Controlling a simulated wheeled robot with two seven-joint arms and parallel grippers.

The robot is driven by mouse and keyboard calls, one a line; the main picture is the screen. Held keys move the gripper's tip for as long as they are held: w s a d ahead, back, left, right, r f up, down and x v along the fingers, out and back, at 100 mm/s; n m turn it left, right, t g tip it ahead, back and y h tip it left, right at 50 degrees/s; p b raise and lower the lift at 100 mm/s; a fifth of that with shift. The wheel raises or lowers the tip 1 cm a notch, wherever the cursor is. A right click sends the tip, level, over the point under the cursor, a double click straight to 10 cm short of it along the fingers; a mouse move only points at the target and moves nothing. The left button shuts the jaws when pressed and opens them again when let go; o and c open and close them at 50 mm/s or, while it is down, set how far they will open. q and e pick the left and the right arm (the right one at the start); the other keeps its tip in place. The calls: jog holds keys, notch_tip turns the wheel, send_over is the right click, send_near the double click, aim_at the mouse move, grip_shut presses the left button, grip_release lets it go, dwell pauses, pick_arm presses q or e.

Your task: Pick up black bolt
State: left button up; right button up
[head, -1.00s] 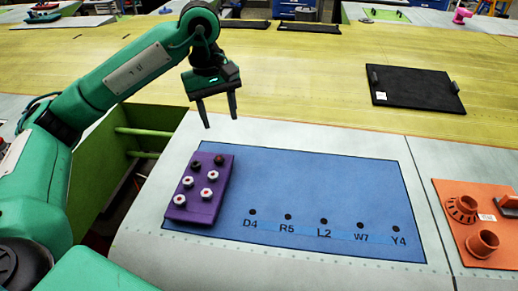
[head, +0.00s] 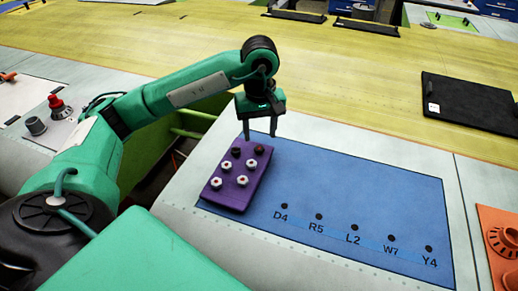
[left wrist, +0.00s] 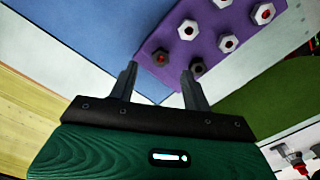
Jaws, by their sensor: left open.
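A purple block (head: 238,196) holds two dark bolts and several white bolts with red centres. A black bolt (head: 236,152) is at its far left; it also shows in the left wrist view (left wrist: 197,67), close to one fingertip. A second dark bolt with a reddish top (head: 260,150) is at the far right; in the left wrist view (left wrist: 160,58) it appears between the fingertips. My left gripper (head: 260,135) is open, empty and pointing down at the block's far end. Its height above the bolts is hard to tell. My right gripper is not in view.
The block sits on a blue panel (head: 345,190) with a row of holes labelled D4, R5, L2, W7 and Y4. An orange fixture (head: 500,240) is at the right. A black plate (head: 468,103) lies on the yellow surface. The blue panel's middle is clear.

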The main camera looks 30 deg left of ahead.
aim_at(259, 148)
pick_arm(q)
jog(key=shift+f+p, duration=0.45)
jog(key=shift+p, duration=0.05)
notch_tip(259, 148, down, 4)
jog(key=shift+a+r+p, duration=0.1)
jog(key=shift+p, duration=0.95)
jog(key=shift+f, duration=0.3)
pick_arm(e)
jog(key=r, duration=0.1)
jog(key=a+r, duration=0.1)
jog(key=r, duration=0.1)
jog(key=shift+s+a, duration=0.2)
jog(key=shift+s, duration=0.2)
pick_arm(q)
jog(key=shift+c, duration=0.2)
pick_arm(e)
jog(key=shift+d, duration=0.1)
pick_arm(q)
jog(key=c, duration=1)
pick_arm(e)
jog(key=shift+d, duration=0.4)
